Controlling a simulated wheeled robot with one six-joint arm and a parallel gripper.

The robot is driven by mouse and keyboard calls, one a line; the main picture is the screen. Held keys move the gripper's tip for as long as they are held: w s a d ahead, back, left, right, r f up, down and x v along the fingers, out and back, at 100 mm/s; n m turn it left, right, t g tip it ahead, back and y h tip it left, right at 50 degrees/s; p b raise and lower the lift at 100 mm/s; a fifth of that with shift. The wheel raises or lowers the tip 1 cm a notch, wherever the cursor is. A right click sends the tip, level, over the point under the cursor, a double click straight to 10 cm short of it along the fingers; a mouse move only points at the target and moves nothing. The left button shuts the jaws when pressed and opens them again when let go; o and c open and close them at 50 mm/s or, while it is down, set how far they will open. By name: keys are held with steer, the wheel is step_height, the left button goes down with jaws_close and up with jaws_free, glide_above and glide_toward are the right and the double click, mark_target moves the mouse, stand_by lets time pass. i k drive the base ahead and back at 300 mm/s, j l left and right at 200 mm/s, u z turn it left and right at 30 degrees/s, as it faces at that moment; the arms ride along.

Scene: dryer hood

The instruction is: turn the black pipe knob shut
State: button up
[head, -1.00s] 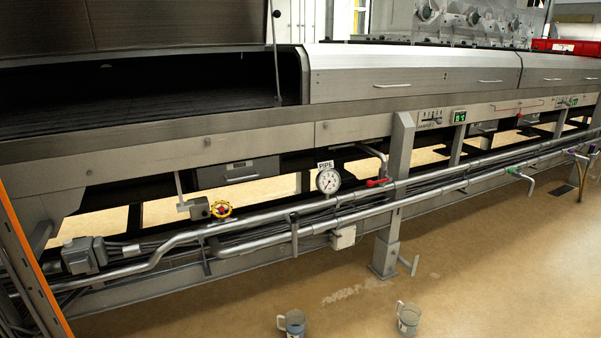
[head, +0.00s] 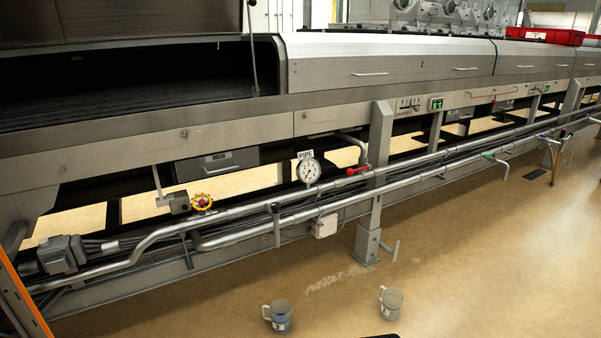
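I cannot make out a black knob on the pipes. Grey pipes (head: 240,229) run along the underside of the machine. A round yellow and red knob (head: 202,202) sits on the pipe run at the left. A white-faced gauge (head: 308,171) under a "PIPE" sign (head: 306,155) stands on the pipes near the middle. A red lever handle (head: 357,170) is just right of it. A small green handle (head: 489,155) is farther right. My gripper is not in view.
Two mugs (head: 277,315) (head: 391,302) stand on the tan floor in front. A support post (head: 376,170) comes down to the floor. An orange post (head: 25,300) is at the left edge. The floor at right is mostly clear. A dark shape cuts the bottom edge.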

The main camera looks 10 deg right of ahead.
mark_target(275, 205)
steer(key=z, duration=1.65)
steer(key=u, duration=1.75)
steer(key=i+l, duration=0.8)
steer(key=i, duration=0.15)
